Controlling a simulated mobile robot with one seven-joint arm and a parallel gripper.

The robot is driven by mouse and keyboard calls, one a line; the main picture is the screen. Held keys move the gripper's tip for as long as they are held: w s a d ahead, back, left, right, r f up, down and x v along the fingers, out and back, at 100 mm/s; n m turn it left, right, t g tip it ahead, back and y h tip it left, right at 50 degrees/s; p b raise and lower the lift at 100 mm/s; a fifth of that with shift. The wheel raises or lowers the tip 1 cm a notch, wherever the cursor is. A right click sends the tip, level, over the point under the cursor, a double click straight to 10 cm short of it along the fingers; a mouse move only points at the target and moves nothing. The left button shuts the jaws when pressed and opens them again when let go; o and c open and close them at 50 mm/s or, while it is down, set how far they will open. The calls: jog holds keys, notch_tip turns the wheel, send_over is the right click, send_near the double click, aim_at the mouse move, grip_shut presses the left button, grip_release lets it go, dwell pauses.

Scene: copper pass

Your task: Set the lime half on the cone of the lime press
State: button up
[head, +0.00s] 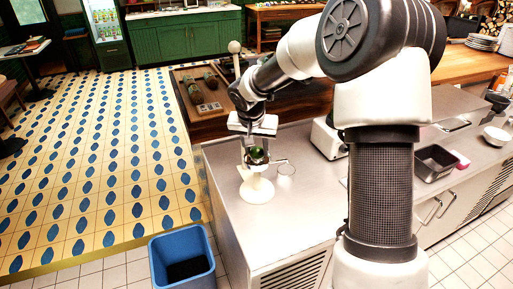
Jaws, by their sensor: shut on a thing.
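My gripper (256,148) points down over the white lime press (257,188), which stands near the left end of the steel counter. It is shut on the green lime half (257,154), which shows small between the fingers at the top of the press. The cone is hidden behind the fingers and the lime. I cannot tell whether the lime half touches it. A pale ball knob (235,47) on an upright rod shows behind my gripper; its lower end is hidden.
A small clear round thing (286,169) is right of the press. A white machine (328,137) stands farther right, partly behind my arm. A dark metal pan (435,162) and white bowl (496,135) are at the right. A blue bin (182,258) stands on the floor before the counter.

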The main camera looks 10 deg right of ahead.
jog(key=o, duration=0.7)
jog(key=shift+f, duration=0.1)
jog(key=shift+r+p, duration=0.3)
jog(key=shift+r, duration=0.05)
jog(key=v, duration=1.1)
jog(key=shift+r, duration=0.3)
jog(key=shift+s, duration=0.25)
